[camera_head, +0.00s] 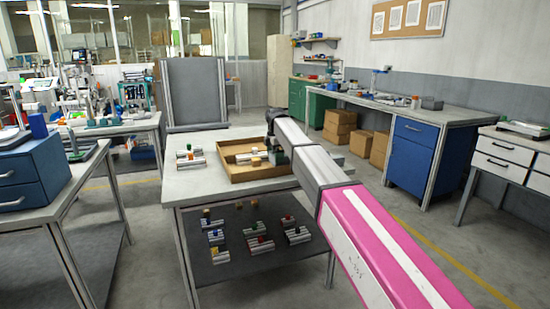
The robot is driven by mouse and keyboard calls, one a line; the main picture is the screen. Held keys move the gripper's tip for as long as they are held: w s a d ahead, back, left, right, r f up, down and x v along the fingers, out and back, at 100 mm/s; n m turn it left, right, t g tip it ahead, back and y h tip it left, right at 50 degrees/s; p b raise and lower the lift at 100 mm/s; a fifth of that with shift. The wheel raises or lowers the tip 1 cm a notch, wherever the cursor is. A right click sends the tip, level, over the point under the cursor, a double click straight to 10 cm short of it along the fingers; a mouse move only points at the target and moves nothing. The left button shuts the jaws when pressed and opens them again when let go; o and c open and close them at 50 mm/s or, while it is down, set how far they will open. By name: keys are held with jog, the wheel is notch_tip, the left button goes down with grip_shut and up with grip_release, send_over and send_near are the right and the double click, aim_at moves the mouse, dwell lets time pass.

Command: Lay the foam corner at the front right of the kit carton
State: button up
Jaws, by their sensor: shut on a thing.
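The kit carton (232,176) is a shallow open brown box on the grey table. Small parts lie inside it, among them an orange block (255,162) and pale pieces (243,156). My gripper (273,143) is over the carton's right side, pointing down. It is shut on a small grey-green block (279,158), which I take to be the foam corner. My arm hides part of the carton's right side and front right corner. I cannot tell whether the block touches the carton floor.
Several small parts (189,154) lie on the table (190,185) left of the carton. More parts (258,240) sit on the lower shelf. A grey panel (195,90) stands behind the table. The tabletop's left front is clear.

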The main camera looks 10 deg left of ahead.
jog(key=shift+f, duration=0.45)
jog(key=shift+f, duration=0.6)
jog(key=o, duration=0.6)
jog(key=shift+c, duration=0.2)
notch_tip(320, 180, up, 13)
jog(key=shift+r, duration=0.15)
